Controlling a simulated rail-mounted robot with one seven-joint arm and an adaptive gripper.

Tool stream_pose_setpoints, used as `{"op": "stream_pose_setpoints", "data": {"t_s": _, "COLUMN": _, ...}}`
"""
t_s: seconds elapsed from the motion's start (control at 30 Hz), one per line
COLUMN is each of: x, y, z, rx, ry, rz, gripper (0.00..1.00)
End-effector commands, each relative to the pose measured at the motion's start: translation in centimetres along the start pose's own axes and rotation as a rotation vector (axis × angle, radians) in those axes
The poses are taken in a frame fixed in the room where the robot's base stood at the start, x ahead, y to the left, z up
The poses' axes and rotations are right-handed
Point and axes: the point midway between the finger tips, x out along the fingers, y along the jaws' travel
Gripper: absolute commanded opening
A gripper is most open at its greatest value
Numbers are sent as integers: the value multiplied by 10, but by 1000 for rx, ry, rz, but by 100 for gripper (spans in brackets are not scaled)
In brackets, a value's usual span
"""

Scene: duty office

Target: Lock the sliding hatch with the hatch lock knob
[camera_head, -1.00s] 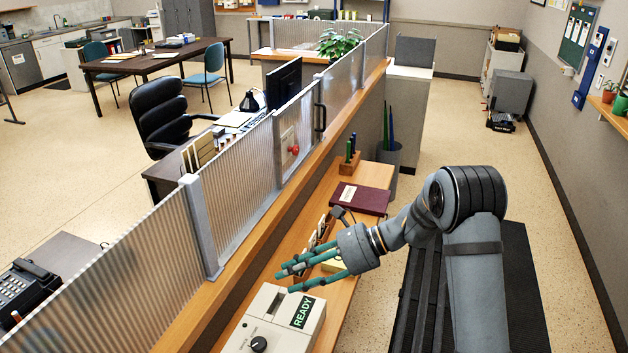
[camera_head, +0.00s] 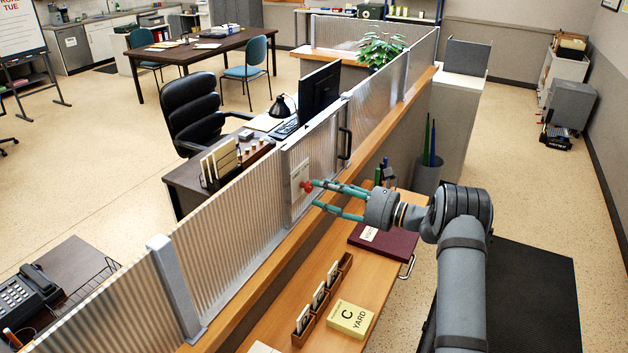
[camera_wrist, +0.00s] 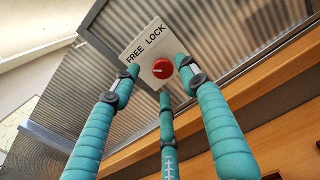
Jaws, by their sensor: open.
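The hatch lock knob (camera_head: 306,186) is red and round, on a pale plate (camera_head: 297,192) fixed to the ribbed partition. The wrist view shows the knob (camera_wrist: 163,68) below the words FREE and LOCK on the plate (camera_wrist: 138,50). A white mark on the knob points left, towards the FREE side. My gripper (camera_head: 317,193) is open, its teal fingers reaching left to the knob. In the wrist view the three fingers (camera_wrist: 162,84) spread around the knob; contact cannot be told. The sliding hatch (camera_head: 322,142) is a ribbed panel with a black handle (camera_head: 345,143).
A wooden ledge (camera_head: 262,258) runs under the partition. The counter below holds a card rack (camera_head: 322,300), a yellow YARD box (camera_head: 350,318) and a dark red book (camera_head: 384,240). A desk with a monitor (camera_head: 320,92) stands behind the partition.

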Motion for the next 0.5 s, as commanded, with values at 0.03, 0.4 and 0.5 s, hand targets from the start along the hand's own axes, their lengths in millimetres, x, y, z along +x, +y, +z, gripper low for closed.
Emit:
{"op": "stream_pose_setpoints", "data": {"t_s": 0.03, "x": 9, "y": 1, "z": 4, "rx": 0, "ry": 1, "rz": 2, "gripper": 44}}
{"op": "stream_pose_setpoints", "data": {"t_s": 0.4, "x": 38, "y": 0, "z": 0, "rx": 0, "ry": 2, "rz": -1, "gripper": 44}}
{"op": "stream_pose_setpoints", "data": {"t_s": 0.5, "x": 39, "y": 0, "z": -1, "rx": -1, "ry": 2, "rz": -1, "gripper": 44}}
